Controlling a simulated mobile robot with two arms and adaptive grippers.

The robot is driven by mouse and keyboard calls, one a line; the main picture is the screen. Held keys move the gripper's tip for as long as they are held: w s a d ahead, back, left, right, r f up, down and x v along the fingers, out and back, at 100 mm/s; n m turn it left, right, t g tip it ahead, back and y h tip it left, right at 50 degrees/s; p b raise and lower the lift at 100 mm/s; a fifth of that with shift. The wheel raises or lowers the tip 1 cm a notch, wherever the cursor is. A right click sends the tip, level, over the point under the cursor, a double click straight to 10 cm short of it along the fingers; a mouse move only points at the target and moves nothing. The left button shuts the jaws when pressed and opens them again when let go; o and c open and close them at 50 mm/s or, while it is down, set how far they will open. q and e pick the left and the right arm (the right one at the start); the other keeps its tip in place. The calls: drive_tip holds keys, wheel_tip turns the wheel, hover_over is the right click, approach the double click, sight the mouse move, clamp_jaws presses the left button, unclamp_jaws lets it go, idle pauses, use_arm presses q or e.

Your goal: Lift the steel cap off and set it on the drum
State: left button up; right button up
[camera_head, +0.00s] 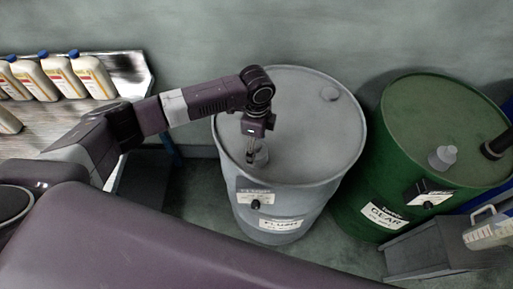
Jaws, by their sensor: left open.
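A grey drum (310,150) labelled FLUSH stands in the middle of the view. A grey cap (262,157) sits near the front left of its top, partly hidden by my gripper. I cannot tell whether it is steel. My left gripper (250,155) points down at this cap with open jaws. I cannot tell whether its fingers touch the cap. A small round grey fitting (329,94) sits near the far right of the same drum top.
A green drum (420,110) labelled GEAR stands close on the right, with a grey cap (441,157) on top. Several white bottles (62,75) with blue caps stand on a bench at the left. A measuring jug (488,230) is at the lower right.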

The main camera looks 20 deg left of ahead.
use_arm(q)
drive_tip(key=c, duration=1.4)
drive_tip(key=shift+o, duration=0.2)
drive_tip(key=shift+r, duration=0.1)
